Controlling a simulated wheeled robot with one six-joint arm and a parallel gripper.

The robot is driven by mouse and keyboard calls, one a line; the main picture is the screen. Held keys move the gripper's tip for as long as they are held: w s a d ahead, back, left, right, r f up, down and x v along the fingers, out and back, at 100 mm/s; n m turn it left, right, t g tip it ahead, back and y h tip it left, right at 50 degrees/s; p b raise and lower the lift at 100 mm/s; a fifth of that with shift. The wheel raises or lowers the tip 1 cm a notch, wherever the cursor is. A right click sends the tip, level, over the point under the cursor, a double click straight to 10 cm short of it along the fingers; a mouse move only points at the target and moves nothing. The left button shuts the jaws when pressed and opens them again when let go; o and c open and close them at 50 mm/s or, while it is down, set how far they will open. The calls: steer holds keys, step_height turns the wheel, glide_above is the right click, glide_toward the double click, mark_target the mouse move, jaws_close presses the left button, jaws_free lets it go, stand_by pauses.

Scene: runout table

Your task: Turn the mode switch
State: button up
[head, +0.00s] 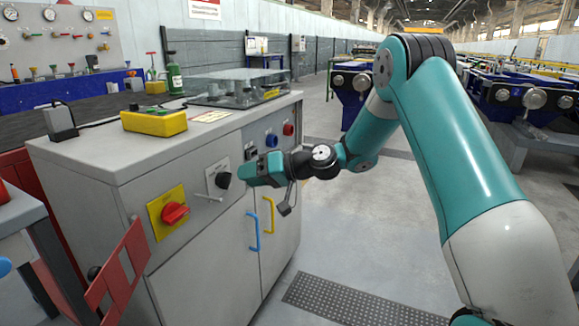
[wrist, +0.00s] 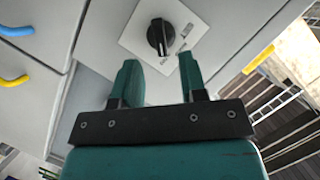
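The mode switch (head: 223,180) is a black rotary knob on a white plate on the front of the grey cabinet. My gripper (head: 243,173) is in front of the plate, to the right of the knob in the head view. In the wrist view its two teal fingers (wrist: 159,64) are apart with nothing between them, and the knob lies roughly in line with the gap. I see no contact with the knob.
A red rotary switch (head: 175,213) on a yellow plate is left of the mode switch. A blue button (head: 271,140) and a red button (head: 288,129) are to the right. Blue (head: 253,231) and yellow (head: 269,217) door handles stick out below. A red slotted bracket (head: 122,268) stands at lower left.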

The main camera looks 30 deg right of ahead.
steer(key=p+v, duration=0.1)
steer(key=v, duration=1.1)
steer(key=shift+s+d, duration=0.15)
steer(key=shift+d, duration=0.2)
steer(key=s+a+r+n+g+h, duration=0.1)
steer(key=s+a+r+n+g, duration=0.15)
steer(key=s+a, duration=0.4)
steer(key=s+a+r+n+g+h, duration=0.1)
steer(key=s+a+n+g, duration=0.2)
steer(key=a, duration=0.6)
steer(key=s+a+g+h, duration=0.3)
steer(key=s+g+h, duration=0.15)
steer(key=s, duration=1.55)
step_height(320, 180, up, 26)
steer(key=p, duration=2.6)
steer(key=shift+t+h, duration=0.4)
steer(key=shift+h, duration=0.05)
